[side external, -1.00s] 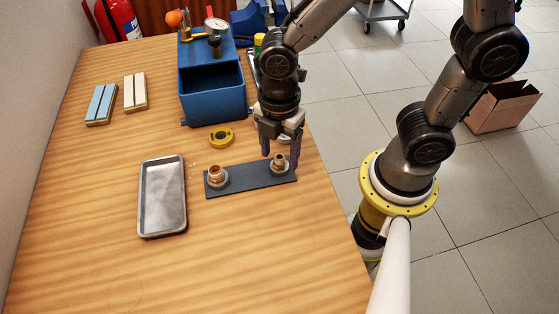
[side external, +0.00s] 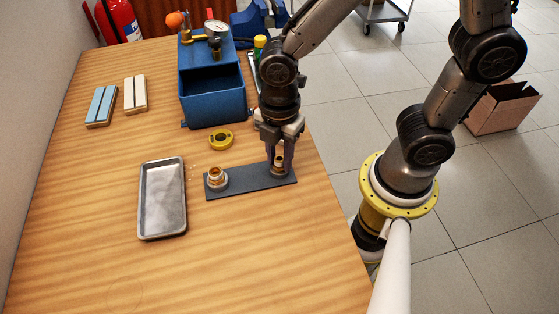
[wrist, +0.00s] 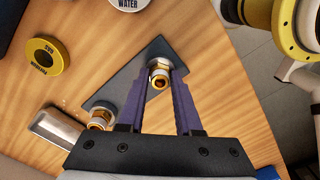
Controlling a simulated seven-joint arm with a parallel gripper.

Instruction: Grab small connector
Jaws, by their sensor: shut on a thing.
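Two brass connectors stand on a dark grey plate (side external: 246,180) on the wooden table. The right connector (side external: 279,161) looks the smaller one and is at the plate's right end; it also shows in the wrist view (wrist: 159,76). The larger connector (side external: 216,177) is at the plate's left end and shows in the wrist view (wrist: 101,118). My gripper (side external: 280,168) points down over the right connector, with its purple-grey fingers shut on it from both sides. The connector is still upright at its place on the plate. In the wrist view the fingertips (wrist: 160,75) flank it.
A metal tray (side external: 162,197) lies left of the plate. A yellow tape roll (side external: 221,139) and a blue bin (side external: 213,97) are behind it. Blue (side external: 101,105) and cream (side external: 135,92) blocks lie at the far left. The table front is clear.

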